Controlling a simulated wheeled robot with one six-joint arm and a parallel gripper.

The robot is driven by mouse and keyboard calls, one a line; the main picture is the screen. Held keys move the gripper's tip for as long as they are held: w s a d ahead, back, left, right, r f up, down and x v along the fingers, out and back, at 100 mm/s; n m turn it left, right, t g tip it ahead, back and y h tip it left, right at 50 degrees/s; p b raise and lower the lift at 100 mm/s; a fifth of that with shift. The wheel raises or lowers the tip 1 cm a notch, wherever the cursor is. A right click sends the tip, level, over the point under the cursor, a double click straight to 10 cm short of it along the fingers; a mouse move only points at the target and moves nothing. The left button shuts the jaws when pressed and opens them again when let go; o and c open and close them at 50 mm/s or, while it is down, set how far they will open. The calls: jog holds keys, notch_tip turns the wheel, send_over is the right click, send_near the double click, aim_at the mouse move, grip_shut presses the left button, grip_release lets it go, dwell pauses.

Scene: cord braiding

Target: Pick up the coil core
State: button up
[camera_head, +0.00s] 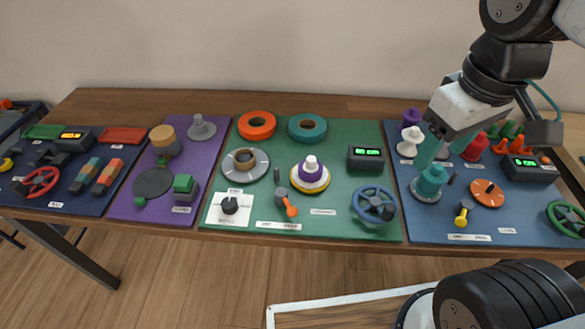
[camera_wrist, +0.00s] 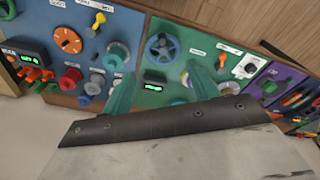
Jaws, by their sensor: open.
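No label I can read marks the coil core, so I cannot tell which part it is. Spool-like parts on the blue mat (camera_head: 462,226) include a white one (camera_head: 411,134), a teal one (camera_head: 432,179) on a pale disc, and a red one (camera_head: 475,147). On the green mat, a purple-and-white part (camera_head: 311,167) stands on a yellow-rimmed base. My gripper (camera_head: 430,158) is above the left part of the blue mat, close to the teal spool in the picture. Its teal fingers (camera_wrist: 158,72) are spread apart with nothing held between them. One finger overlaps the spools behind it.
Orange (camera_head: 257,125) and teal (camera_head: 307,128) rings lie at the back of the green mat. A blue handwheel (camera_head: 374,205) and a display box (camera_head: 366,158) stand at its right; both also show in the wrist view. An orange disc (camera_head: 488,193) and yellow-handled crank (camera_head: 463,212) sit on the blue mat.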

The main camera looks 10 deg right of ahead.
jog(key=w+a+f+n, duration=0.4)
jog(key=w+a+n, duration=0.1)
jog(key=w+n, duration=0.5)
jog(key=n+g, duration=0.1)
jog(key=n, duration=1.6)
send_over(311, 158)
jog(key=f, duration=1.1)
jog(key=shift+s+d+f, duration=0.25)
jog(key=shift+s, duration=0.1)
jog(key=shift+n, duration=0.3)
jog(key=f, duration=0.7)
jog(key=shift+w+a+f, duration=0.1)
jog(key=shift+w+a, duration=0.05)
jog(key=shift+w, duration=0.15)
jog(key=shift+f, duration=0.25)
jog(key=c, duration=1)
